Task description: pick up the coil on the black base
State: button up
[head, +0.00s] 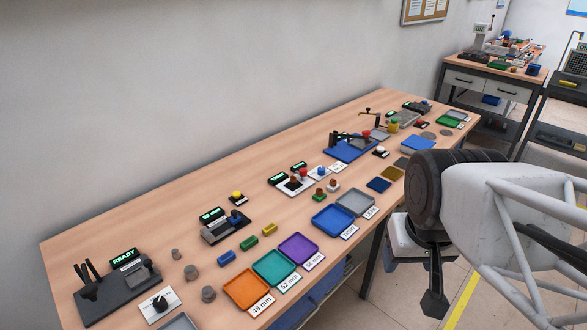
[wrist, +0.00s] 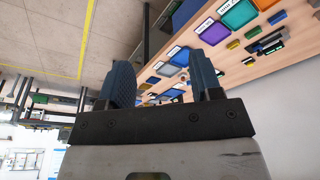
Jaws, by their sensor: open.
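Several small copper-brown pieces that look like coils stand near the middle of the bench. One (head: 320,192) sits on a green base, one (head: 333,185) on a pale base, and another (head: 303,174) is at the white-plated station behind them. At this size I cannot tell which one has the black base. My gripper (head: 434,303) hangs off the bench's front edge, to the right of these pieces and apart from them. In the wrist view my gripper (wrist: 165,75) shows two blue-grey fingers spread apart with nothing held between them.
The long wooden bench (head: 130,225) carries orange (head: 247,288), teal (head: 274,267), purple (head: 298,249) and blue (head: 333,219) trays along its front. A black tool station (head: 115,295) stands at the near left. A blue fixture (head: 350,149) stands farther back. Open floor lies before the bench.

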jog(key=shift+o, duration=0.5)
jog(key=shift+o, duration=0.5)
jog(key=shift+w, duration=0.1)
jog(key=w+a+f+n+h, duration=0.2)
jog(key=w+n, duration=0.2)
jog(key=w, duration=0.8)
jog(key=w+a+f+n+g+h, duration=0.1)
jog(key=w+a+n+h, duration=0.2)
jog(key=w, duration=0.8)
jog(key=w+a+f+n+h, duration=0.15)
jog(key=w+n, duration=0.45)
jog(key=w, duration=0.6)
jog(key=w+a+f+n+t+h, duration=0.1)
jog(key=w+a+f+n, duration=0.2)
jog(key=w+a+f, duration=0.3)
jog(key=w+a+f+n+t+h, duration=0.2)
jog(key=w+a+f+n, duration=0.2)
jog(key=w+a+f, duration=0.2)
jog(key=w+a+f+n+t+h, duration=0.2)
jog(key=w+a+f+n, duration=0.2)
jog(key=w+a+f, duration=0.3)
jog(key=shift+w+a+f, duration=0.1)
jog(key=shift+w+f, duration=0.6)
jog(key=shift+w, duration=0.2)
jog(key=shift+w+f, duration=0.7)
jog(key=shift+w, duration=0.15)
